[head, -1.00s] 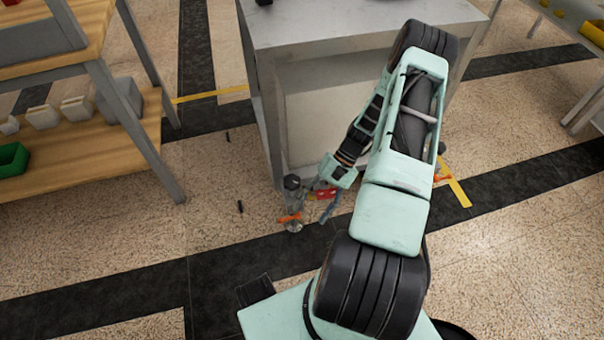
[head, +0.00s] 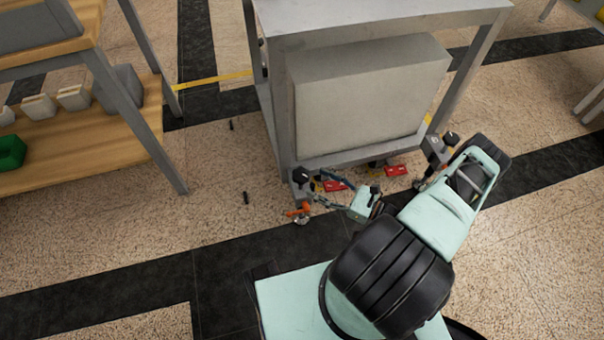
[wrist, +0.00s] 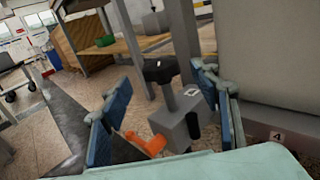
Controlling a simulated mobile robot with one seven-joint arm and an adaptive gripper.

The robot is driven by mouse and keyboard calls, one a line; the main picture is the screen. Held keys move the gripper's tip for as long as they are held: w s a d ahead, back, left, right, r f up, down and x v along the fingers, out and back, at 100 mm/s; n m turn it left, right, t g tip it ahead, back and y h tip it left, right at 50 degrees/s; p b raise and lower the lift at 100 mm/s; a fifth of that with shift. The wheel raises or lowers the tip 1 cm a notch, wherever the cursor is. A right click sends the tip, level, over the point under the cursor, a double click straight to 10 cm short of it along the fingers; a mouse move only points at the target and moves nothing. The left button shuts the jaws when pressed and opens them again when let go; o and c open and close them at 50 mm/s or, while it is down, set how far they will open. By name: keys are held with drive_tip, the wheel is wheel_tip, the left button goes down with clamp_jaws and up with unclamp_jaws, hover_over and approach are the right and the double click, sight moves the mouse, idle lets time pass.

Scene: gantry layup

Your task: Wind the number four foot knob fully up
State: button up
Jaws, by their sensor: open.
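The black foot knob (head: 300,174) sits on top of the foot at the near left corner of the grey cart (head: 285,110). In the wrist view the knob (wrist: 160,70) stands on a dark stem above a grey block (wrist: 178,124), with an orange lever (wrist: 145,143) low on it. A label reading 4 (wrist: 278,137) shows on the cart to the right. My gripper (head: 319,191) is open, just right of the foot. In the wrist view its blue fingers (wrist: 160,82) appear either side of the knob and stem; contact cannot be told.
A second black knob (head: 451,138) is at the cart's near right corner, close to my arm. Red items (head: 396,170) show under the cart. A wooden shelf rack (head: 85,120) stands left, with a green bin (head: 11,152). Floor between rack and cart is mostly clear.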

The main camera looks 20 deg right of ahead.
sight(301, 174)
drive_tip(key=b+x, duration=0.1)
drive_tip(key=x, duration=0.6)
drive_tip(key=shift+w+a, duration=0.1)
drive_tip(key=shift+f, duration=0.1)
drive_tip(key=c, duration=1.2)
